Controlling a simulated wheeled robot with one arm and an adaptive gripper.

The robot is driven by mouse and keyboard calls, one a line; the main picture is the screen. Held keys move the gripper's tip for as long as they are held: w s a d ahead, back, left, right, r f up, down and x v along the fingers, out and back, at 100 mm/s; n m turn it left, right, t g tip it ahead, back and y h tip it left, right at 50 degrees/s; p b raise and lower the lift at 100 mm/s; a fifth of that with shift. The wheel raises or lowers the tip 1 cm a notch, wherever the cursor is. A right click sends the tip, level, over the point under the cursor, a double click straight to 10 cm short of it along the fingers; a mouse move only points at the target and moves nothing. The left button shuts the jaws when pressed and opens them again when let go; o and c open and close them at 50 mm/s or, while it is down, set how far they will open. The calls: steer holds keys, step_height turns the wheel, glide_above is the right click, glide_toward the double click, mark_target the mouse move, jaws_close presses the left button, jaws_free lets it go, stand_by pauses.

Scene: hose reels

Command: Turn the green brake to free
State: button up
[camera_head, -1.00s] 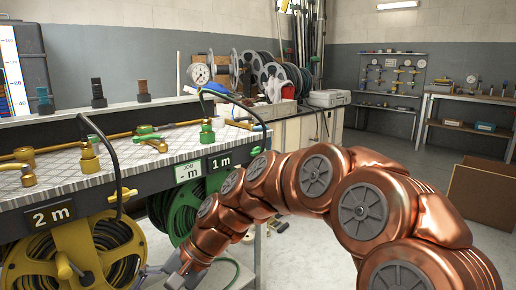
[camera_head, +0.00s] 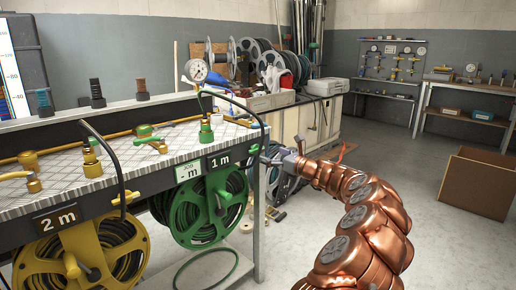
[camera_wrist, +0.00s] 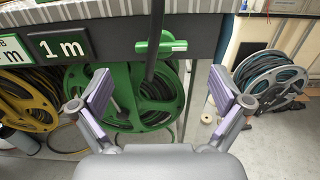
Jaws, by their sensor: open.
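The green brake (camera_wrist: 175,45) is on the bench's front edge in the wrist view, with its light green handle lying about level. A dark hose hangs down across its left part. The green reel (camera_wrist: 125,95) is below it; in the head view the green reel (camera_head: 190,212) hangs under the "1 m" sign. In the wrist view my gripper (camera_wrist: 160,90) is open and empty, its fingers spread wide below the brake in the picture. In the head view my gripper (camera_head: 275,158) is just right of the bench's corner, where the brake (camera_head: 255,151) shows small.
A yellow reel (camera_head: 82,258) hangs left under the "2 m" sign (camera_head: 55,218). Brass fittings and a green fitting (camera_head: 206,131) stand on the bench top. Another reel stands on the floor right of the bench (camera_wrist: 270,80). A cardboard box (camera_head: 478,183) is far right; open floor lies between.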

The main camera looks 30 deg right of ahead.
mark_target(258, 149)
steer(key=shift+b+x, duration=0.65)
steer(key=shift+x, duration=3.2)
steer(key=c, duration=1.1)
